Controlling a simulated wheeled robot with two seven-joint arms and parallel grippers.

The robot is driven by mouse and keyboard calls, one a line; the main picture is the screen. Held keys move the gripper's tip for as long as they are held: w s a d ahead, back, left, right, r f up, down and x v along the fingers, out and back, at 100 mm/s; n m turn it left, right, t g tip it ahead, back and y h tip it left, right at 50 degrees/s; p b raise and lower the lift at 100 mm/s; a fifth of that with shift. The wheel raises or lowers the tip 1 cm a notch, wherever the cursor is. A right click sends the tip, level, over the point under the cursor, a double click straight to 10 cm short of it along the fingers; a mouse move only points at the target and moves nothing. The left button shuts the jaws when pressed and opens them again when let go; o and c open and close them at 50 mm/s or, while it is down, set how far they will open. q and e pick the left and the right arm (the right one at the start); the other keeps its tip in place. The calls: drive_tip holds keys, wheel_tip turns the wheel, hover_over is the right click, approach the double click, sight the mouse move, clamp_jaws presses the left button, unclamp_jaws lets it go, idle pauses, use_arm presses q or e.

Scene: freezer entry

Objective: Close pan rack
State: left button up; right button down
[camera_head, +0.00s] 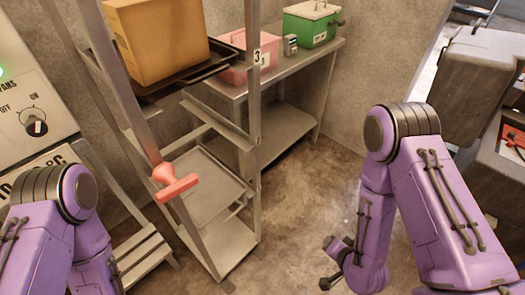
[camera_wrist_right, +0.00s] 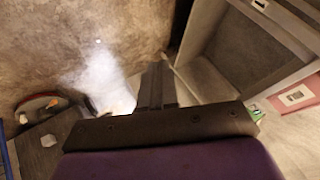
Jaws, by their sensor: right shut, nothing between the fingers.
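The pan rack (camera_head: 254,120) is a tall grey metal frame left of centre in the head view, with a "3" tag on one post. A dark tray (camera_head: 185,75) with a cardboard box (camera_head: 155,42) sits high in it, and a light metal tray (camera_head: 200,188) sits low. A coral-red handle (camera_head: 175,185) is on its slanted near bar. My right gripper (camera_head: 334,263) is low over the floor, right of the rack and apart from it. In the right wrist view its fingers (camera_wrist_right: 157,85) are together and empty. My left arm shows at the lower left; its gripper is out of view.
A steel table (camera_head: 290,65) behind the rack holds a pink box (camera_head: 245,68) and a green box (camera_head: 311,27). A control panel (camera_head: 32,110) is at the left. Bare concrete floor (camera_head: 300,200) lies between the rack and my right arm.

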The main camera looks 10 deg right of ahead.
drive_tip(key=w+a+r+m+t+y+b, duration=0.1)
drive_tip(key=w+a+r+t+y+b, duration=0.15)
drive_tip(key=w, duration=0.55)
drive_tip(key=t+y+b, duration=0.2)
drive_tip(key=t+y, duration=0.2)
drive_tip(key=y, duration=0.4)
approach(258, 151)
drive_tip(key=shift+m+g, duration=0.25)
drive_tip(key=shift+m, duration=0.05)
drive_tip(key=p+x, duration=0.3)
drive_tip(key=x, duration=0.2)
drive_tip(key=shift+w+r, duration=0.15)
drive_tip(key=shift+w, duration=0.05)
use_arm(q)
drive_tip(key=shift+s+f, duration=0.35)
drive_tip(key=shift+f, duration=0.45)
drive_tip(key=shift+s+f, duration=0.35)
drive_tip(key=shift+f, duration=0.45)
use_arm(e)
drive_tip(key=shift+x, duration=0.8)
